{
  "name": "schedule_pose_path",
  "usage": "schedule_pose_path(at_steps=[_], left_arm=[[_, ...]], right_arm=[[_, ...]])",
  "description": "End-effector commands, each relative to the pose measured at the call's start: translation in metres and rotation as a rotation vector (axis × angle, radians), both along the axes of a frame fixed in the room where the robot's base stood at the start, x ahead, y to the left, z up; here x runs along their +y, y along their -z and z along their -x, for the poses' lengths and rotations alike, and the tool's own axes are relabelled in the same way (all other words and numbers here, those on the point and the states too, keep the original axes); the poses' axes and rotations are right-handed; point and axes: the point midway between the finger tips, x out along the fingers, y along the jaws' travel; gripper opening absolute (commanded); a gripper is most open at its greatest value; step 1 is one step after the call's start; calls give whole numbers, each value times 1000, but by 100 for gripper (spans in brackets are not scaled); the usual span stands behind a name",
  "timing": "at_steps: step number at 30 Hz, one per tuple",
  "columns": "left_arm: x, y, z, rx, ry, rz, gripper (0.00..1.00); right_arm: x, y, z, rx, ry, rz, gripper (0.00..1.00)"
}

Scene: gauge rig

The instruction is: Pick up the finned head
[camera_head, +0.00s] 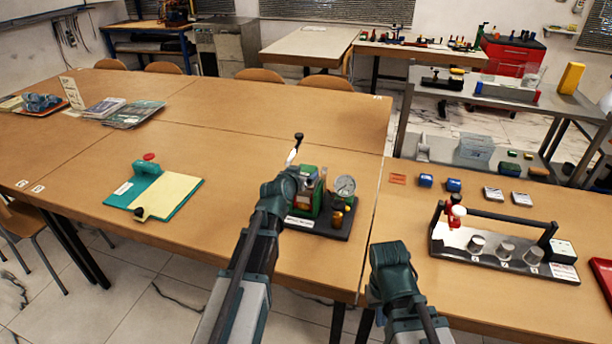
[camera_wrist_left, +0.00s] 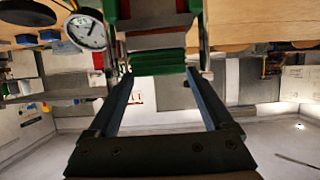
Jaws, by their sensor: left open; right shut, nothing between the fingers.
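The finned head is a green, ridged block (camera_wrist_left: 157,65) in the left wrist view, where the picture is upside down. In the head view it shows as a green part (camera_head: 308,178) on the gauge rig, partly covered by my left wrist. My left gripper (camera_wrist_left: 157,78) is open. In the wrist view its two fingers reach toward the block, one on each side; I cannot tell whether they touch it. In the head view my left fingers are hidden. My right arm ends low in the middle of the head view, its fingers not visible.
The rig's dark base (camera_head: 330,228) carries a dial gauge (camera_head: 345,186) close to the green part. A black-knobbed lever (camera_head: 297,141) rises behind my left wrist. A teal board (camera_head: 155,190) lies left. A rack with grey knobs (camera_head: 505,252) stands right. Bare table lies between.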

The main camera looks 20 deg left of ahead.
Motion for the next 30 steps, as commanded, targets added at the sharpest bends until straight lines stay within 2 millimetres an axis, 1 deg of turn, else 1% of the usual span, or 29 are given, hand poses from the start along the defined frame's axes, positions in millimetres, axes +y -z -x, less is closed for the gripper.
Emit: schedule_pose_path(at_steps=[1,6,9,14,17,18,20,21,23,24,27,30], left_arm=[[-1,5,-11,0,1,0,85],[-2,15,-33,0,1,-1,85],[-2,15,-36,0,0,-1,85],[-2,14,-35,0,0,0,85],[-2,14,-35,0,0,0,69],[-2,14,-35,0,0,0,62],[-2,14,-35,0,0,0,51],[-2,14,-35,0,0,0,44],[-2,14,-35,0,0,0,33],[-2,14,-35,0,0,0,26],[-2,14,-35,0,0,0,8],[-2,14,-35,0,0,0,8]], right_arm=[[0,5,0,0,0,0,0],[0,14,0,0,0,0,0],[0,15,0,0,0,0,0],[0,14,0,0,0,0,0],[0,14,0,0,0,0,0],[0,14,0,0,0,0,0],[0,14,0,0,0,0,0],[0,14,0,0,0,0,0],[0,14,0,0,0,0,0],[0,14,0,0,0,0,0],[0,14,0,0,0,0,0],[0,14,0,0,0,0,0]])
